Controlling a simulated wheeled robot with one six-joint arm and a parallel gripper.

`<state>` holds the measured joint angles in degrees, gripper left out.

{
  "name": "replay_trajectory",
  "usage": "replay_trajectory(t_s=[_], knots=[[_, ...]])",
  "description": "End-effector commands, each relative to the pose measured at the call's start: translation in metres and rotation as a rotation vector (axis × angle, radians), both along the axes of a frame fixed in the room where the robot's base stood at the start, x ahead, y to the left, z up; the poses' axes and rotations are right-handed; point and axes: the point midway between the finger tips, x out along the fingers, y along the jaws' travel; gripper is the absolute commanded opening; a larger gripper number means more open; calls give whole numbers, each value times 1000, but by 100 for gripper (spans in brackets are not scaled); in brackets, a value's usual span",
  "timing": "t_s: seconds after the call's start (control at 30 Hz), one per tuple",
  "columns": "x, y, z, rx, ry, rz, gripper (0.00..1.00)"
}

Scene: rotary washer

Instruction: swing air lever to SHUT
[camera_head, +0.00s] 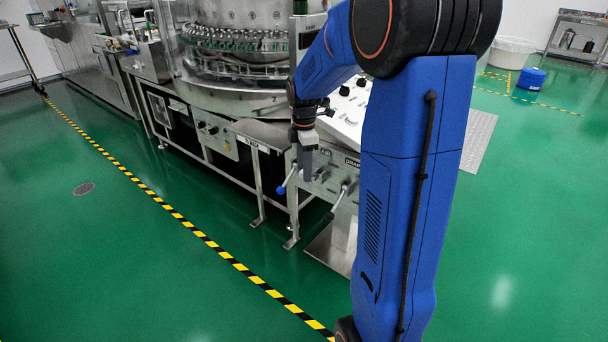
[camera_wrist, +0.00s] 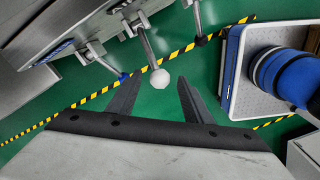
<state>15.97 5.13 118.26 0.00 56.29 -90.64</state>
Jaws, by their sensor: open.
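A lever with a white ball knob (camera_wrist: 159,79) shows in the wrist view, its steel rod running up to the valve panel. It is the middle of three levers and seems to be the air lever; a small label that looks like AIR (camera_head: 326,153) is on the panel in the head view. My gripper (camera_wrist: 160,84) is open, with the white knob between its fingertips in the picture; no contact shows and the depth gap is unclear. In the head view my gripper (camera_head: 308,172) is in front of the panel and hides the middle lever. The SHUT mark is not legible.
A blue-tipped lever (camera_head: 283,187) is just left of my gripper, and a dark-tipped lever (camera_head: 331,215) hangs to the right by the DRAIN label. The washer's steel frame (camera_head: 257,180) is close on the left. Green floor (camera_head: 235,300) in front is open.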

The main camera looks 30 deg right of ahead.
Motion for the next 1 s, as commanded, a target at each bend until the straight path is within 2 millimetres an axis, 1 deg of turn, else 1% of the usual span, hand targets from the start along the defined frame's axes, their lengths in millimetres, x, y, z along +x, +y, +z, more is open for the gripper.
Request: replay_trajectory(t_s=[0.03, 0.1, 0.23, 0.37, 0.6, 0.63, 0.67, 0.7, 0.77, 0.8, 1.0], knots=[[0, 0, -8, 1, 2, 0, 46], [0, 0, -15, 0, 1, 0, 46], [0, 0, -25, 0, 0, 0, 46], [0, 0, -30, 0, 0, 0, 46], [0, 0, -30, 0, -1, 0, 46], [0, 0, -30, 0, -1, 0, 41], [0, 0, -30, 0, -1, 0, 34], [0, 0, -30, 0, -1, 0, 24], [0, 0, -30, 0, -1, 0, 10], [0, 0, -30, 0, -1, 0, 0], [0, 0, -30, -4, -2, 0, 0]])
